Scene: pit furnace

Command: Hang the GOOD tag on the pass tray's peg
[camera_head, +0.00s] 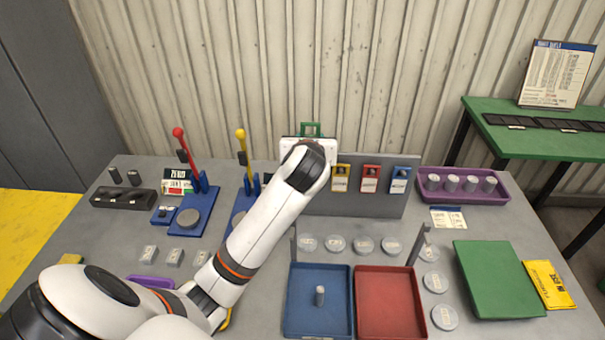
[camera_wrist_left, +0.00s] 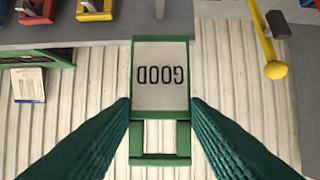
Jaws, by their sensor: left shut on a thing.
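The GOOD tag (camera_wrist_left: 160,78), a white card in a green frame with an open green loop, is between the fingers of my left gripper (camera_wrist_left: 160,108). Its lettering appears upside down in the left wrist view. In the head view the tag's green loop (camera_head: 311,129) shows above my left wrist, in front of the corrugated wall; the fingers are hidden there. A blue tray (camera_head: 291,310) and a red tray (camera_head: 391,272) lie side by side. Grey upright posts stand at the blue tray's back left (camera_head: 294,246) and the red tray's back right (camera_head: 417,246). I cannot tell which is the pass tray. My right gripper is not in view.
A grey board (camera_head: 320,202) holds yellow (camera_head: 341,177), red (camera_head: 370,178) and blue (camera_head: 400,179) tags. A small cylinder (camera_head: 320,295) stands in the blue tray. Round discs lie behind and right of the trays. Levers with red (camera_head: 177,132) and yellow knobs (camera_head: 240,133) rise at left.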

